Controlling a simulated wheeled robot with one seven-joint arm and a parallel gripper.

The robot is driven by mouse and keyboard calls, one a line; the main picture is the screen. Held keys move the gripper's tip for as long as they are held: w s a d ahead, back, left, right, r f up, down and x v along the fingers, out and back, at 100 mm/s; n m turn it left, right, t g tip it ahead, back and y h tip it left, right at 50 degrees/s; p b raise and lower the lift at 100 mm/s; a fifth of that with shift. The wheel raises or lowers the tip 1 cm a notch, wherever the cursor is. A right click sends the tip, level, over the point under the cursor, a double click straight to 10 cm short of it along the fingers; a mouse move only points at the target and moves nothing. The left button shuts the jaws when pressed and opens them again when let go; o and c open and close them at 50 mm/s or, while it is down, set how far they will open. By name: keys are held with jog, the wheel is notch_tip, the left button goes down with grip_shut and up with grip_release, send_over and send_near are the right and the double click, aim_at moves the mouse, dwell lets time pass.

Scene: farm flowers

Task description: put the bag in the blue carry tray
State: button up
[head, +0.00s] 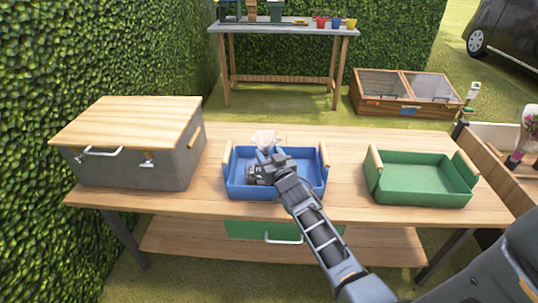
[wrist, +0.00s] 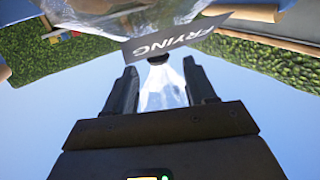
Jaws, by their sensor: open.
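The blue carry tray (head: 236,189) stands on the wooden table in the head view, with a wooden handle at each end. My gripper (head: 268,157) is over the tray's middle. The bag's clear crumpled top (head: 265,137) shows just beyond it; my gripper and arm hide much of the rest. In the wrist view, the clear bag (wrist: 105,18) has a dark label reading "FRYING" and a gathered neck. My gripper's fingers (wrist: 161,77) are apart, on either side of the flared plastic above the neck. The bag appears to be within the tray's outline; whether it rests on the floor is unclear.
A grey box with a wooden lid (head: 130,122) stands left of the blue tray. A green tray (head: 420,180) stands to the right, with bare tabletop (head: 345,198) between. A planter trough (head: 492,150) adjoins the table's right end. A hedge borders the left.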

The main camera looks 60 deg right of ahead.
jog(key=shift+r, duration=0.2)
jog(key=s+a+r+n+t+y, duration=0.1)
jog(key=s+a+y, duration=0.1)
jog(key=s+a, duration=0.6)
jog(key=s+a+n+y, duration=0.2)
jog(key=s+a, duration=0.1)
jog(key=a, duration=0.8)
jog(key=s+a+r+n+t+y, duration=0.1)
jog(key=s+a, duration=0.5)
jog(key=a, duration=0.4)
jog(key=s+a+r+n+y, duration=0.4)
jog(key=s+a+r+y, duration=0.2)
jog(key=s+a+r, duration=0.4)
jog(key=s+r, duration=0.1)
jog(key=s, duration=0.2)
jog(key=shift+a+r+n+y, duration=0.2)
jog(key=shift+a+n+y, duration=0.1)
jog(key=shift+a+y, duration=0.1)
jog(key=shift+s, duration=0.1)
